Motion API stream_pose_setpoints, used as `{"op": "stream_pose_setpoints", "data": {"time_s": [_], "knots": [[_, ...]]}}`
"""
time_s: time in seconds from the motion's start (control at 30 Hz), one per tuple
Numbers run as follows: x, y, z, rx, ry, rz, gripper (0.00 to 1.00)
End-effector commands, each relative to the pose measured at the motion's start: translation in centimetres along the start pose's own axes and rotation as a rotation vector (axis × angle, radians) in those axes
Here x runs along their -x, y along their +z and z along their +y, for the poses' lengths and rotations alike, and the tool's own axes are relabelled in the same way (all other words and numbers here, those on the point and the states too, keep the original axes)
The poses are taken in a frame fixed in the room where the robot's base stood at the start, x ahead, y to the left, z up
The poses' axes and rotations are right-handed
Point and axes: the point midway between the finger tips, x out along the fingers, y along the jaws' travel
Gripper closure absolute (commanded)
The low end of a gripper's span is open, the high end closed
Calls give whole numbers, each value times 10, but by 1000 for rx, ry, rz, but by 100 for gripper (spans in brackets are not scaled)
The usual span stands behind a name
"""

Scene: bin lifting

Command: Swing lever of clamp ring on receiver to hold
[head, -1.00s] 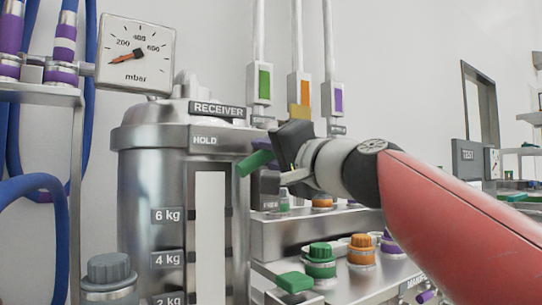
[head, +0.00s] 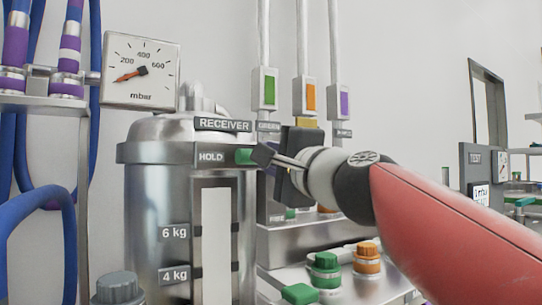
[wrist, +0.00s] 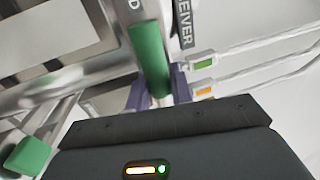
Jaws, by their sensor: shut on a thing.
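The receiver (head: 150,225) is a steel vessel at the left of the head view, with a clamp ring (head: 145,153) around its top. The HOLD label (head: 211,157) is on the ring's front. The green lever (head: 244,156) lies about level, its end just right of that label. My gripper (head: 265,156) is shut on the lever from the right and hides its other end. In the wrist view the green lever (wrist: 150,60) stands between the two purple fingers of my gripper (wrist: 155,92).
A pressure gauge (head: 140,70) stands above the receiver at left, beside blue hoses (head: 40,215). Pipes with green, orange and purple tags rise behind my gripper. A shelf with green (head: 325,270) and orange (head: 367,258) caps is below my arm. Another green handle (wrist: 28,155) shows in the wrist view.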

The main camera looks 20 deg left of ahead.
Motion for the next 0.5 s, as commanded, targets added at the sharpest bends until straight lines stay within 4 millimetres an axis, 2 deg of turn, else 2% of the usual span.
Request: {"op": "stream_pose_setpoints", "data": {"time_s": [0.33,0.37,0.5], "knots": [[0,0,-1,-8,-2,2,100],[0,0,-1,-8,-2,2,76],[0,0,-1,-7,-2,2,58]]}}
